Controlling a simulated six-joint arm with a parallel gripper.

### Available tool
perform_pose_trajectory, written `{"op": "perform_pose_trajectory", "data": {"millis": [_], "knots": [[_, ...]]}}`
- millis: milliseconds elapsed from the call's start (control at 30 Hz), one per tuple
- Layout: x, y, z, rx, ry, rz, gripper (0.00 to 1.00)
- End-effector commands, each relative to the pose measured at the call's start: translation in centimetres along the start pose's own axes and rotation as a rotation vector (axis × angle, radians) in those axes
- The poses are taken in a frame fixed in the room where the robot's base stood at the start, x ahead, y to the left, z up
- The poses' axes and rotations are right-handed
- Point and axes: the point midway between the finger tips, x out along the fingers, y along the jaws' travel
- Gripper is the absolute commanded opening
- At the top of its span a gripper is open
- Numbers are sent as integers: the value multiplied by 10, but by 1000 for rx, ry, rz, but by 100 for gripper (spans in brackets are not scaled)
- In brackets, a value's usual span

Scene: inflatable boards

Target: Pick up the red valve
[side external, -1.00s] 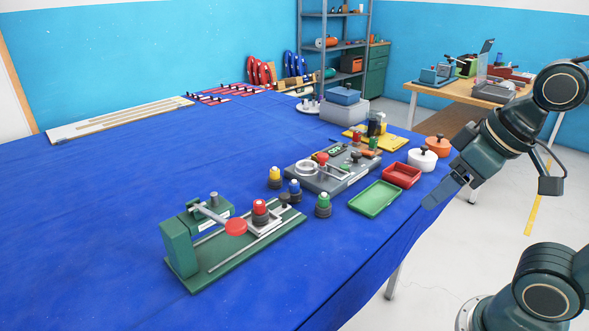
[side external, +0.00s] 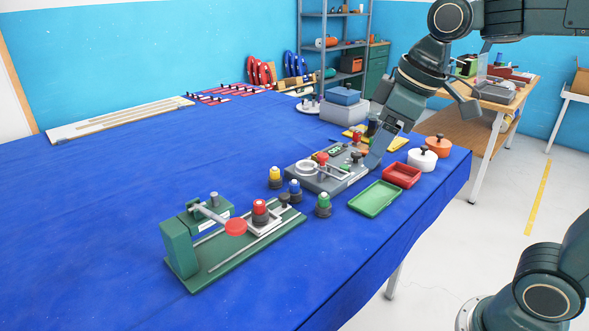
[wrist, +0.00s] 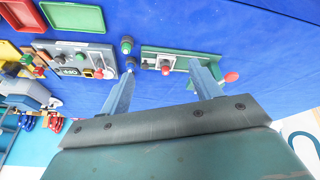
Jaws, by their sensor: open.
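The red valve (side external: 260,207) has a red body, a pale top and a dark base. It stands upright on a pale plate of the green fixture (side external: 220,260), beside a red disc (side external: 236,227) on a lever. In the wrist view the red valve (wrist: 165,67) shows between the two fingers, beyond their tips. My gripper (side external: 377,150) is over the far right part of the table, near the grey panel, well apart from the red valve. It also shows in the wrist view (wrist: 162,72), open and empty.
Yellow (side external: 275,178), blue (side external: 294,191) and green (side external: 323,205) valves stand near the fixture. A grey panel (side external: 318,181), green tray (side external: 375,198) and red tray (side external: 402,175) are to the right. The blue cloth (side external: 120,200) at left is clear.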

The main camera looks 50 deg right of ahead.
Motion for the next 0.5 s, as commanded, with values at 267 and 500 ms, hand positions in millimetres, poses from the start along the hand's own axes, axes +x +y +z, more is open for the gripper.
{"op": "perform_pose_trajectory", "data": {"millis": [267,500], "knots": [[23,11,-60,-183,-55,-57,63],[52,20,-106,-343,-94,-109,63]]}}
